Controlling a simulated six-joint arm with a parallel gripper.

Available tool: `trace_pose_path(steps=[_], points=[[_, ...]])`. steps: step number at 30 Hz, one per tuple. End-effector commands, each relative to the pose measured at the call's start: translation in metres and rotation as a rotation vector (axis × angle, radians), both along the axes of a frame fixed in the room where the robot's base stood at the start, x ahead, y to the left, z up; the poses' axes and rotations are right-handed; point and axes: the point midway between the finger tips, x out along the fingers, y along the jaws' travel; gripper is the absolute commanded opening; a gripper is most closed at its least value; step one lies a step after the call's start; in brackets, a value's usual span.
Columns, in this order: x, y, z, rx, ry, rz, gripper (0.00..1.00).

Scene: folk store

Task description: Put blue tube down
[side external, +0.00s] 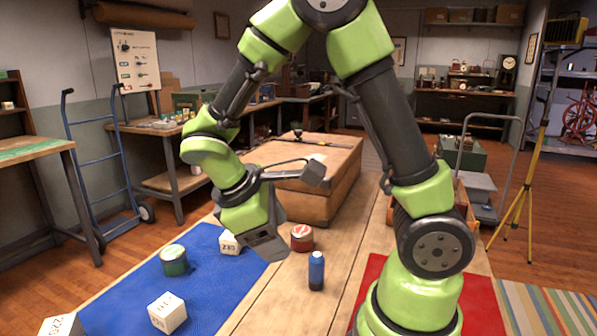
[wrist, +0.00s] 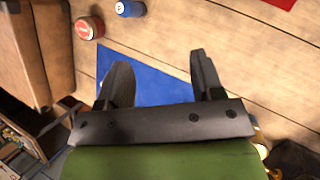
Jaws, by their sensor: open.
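The blue tube (side external: 316,271) stands upright on the bare wooden table, between the blue mat (side external: 215,290) and the red mat (side external: 372,290). It also shows at the top of the wrist view (wrist: 130,8). My gripper (wrist: 160,68) is open, with only blue mat and bare wood showing between its fingers. In the side view my gripper (side external: 268,248) hangs above the mat's right edge, to the left of the tube and apart from it.
A red can (side external: 302,239) stands behind the tube. A green can (side external: 174,261) and white boxes (side external: 167,313) (side external: 230,243) are on the blue mat. A large wooden box (side external: 300,180) stands at the back of the table. Bare wood lies in front of the tube.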

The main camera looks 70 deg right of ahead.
Motion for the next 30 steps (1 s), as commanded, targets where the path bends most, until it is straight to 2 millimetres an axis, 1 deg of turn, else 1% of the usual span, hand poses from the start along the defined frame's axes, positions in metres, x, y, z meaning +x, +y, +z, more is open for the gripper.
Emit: trace_pose_path(steps=[1,6,12,15,18,21,30], points=[[-0.005,0.004,0.015,0.051,-0.096,-0.066,0.61],[-0.022,0.02,0.056,0.242,-0.398,-0.295,0.61],[-0.044,0.038,0.095,0.479,-0.727,-0.53,0.61],[-0.053,0.044,0.108,0.578,-0.847,-0.613,0.61],[-0.059,0.048,0.116,0.65,-0.925,-0.668,0.61],[-0.061,0.05,0.121,0.688,-0.966,-0.695,0.61],[-0.062,0.051,0.122,0.698,-0.975,-0.703,0.61]])
